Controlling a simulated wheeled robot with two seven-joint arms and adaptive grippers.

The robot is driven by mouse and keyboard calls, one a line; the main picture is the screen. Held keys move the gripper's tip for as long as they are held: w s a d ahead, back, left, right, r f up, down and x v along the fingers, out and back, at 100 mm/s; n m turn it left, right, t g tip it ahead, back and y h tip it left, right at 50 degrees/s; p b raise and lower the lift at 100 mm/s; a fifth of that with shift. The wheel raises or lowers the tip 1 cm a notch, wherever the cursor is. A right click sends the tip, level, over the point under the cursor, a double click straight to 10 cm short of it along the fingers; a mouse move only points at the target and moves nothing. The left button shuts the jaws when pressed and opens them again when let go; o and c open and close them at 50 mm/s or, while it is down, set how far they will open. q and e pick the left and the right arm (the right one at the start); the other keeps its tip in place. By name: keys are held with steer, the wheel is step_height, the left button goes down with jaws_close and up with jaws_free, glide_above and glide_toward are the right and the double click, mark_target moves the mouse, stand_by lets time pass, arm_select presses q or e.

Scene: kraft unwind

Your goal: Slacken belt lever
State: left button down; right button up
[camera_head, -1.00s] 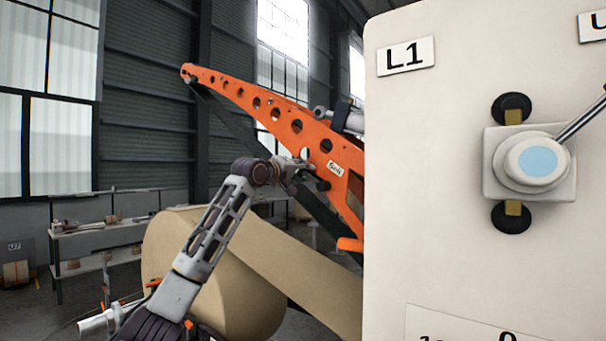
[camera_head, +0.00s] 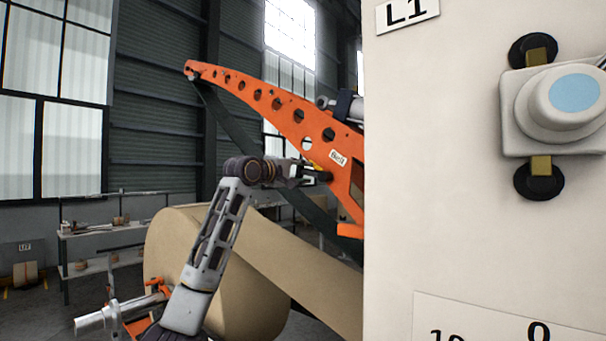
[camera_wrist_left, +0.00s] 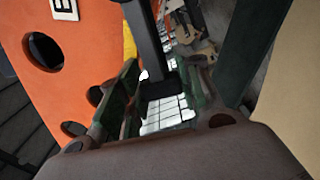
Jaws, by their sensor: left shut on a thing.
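The orange arm (camera_head: 282,112) with a "Belt" label (camera_head: 338,158) slants down from upper left to the pale panel. My left gripper (camera_head: 318,177) is at its lower part, just below the label. In the left wrist view, a dark bar (camera_wrist_left: 143,38), which looks like the belt lever, comes down from the top beside the orange arm (camera_wrist_left: 75,95). Its end sits between the fingers of my left gripper (camera_wrist_left: 158,100), which is shut on it. In the head view the lever cannot be made out clearly. My right gripper is not in view.
A pale panel (camera_head: 450,230) marked L1 fills the right side, with a white knob unit (camera_head: 560,105) on it. Shelves (camera_head: 100,240) stand at the far left.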

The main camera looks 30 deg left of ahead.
arm_select(q)
step_height(320, 180, down, 2)
steer(key=shift+f+n+b, duration=0.1)
steer(key=shift+n+b, duration=0.4)
steer(key=shift+n, duration=0.6)
steer(key=f+n, duration=0.1)
steer(key=n, duration=0.1)
steer(key=d+f+n+b, duration=0.1)
steer(key=f+n, duration=0.2)
steer(key=n, duration=0.2)
steer(key=shift+d+f, duration=0.3)
steer(key=shift+f, duration=0.1)
steer(key=c, duration=1)
jaws_free()
steer(key=shift+o, duration=0.2)
steer(key=shift+r, duration=0.1)
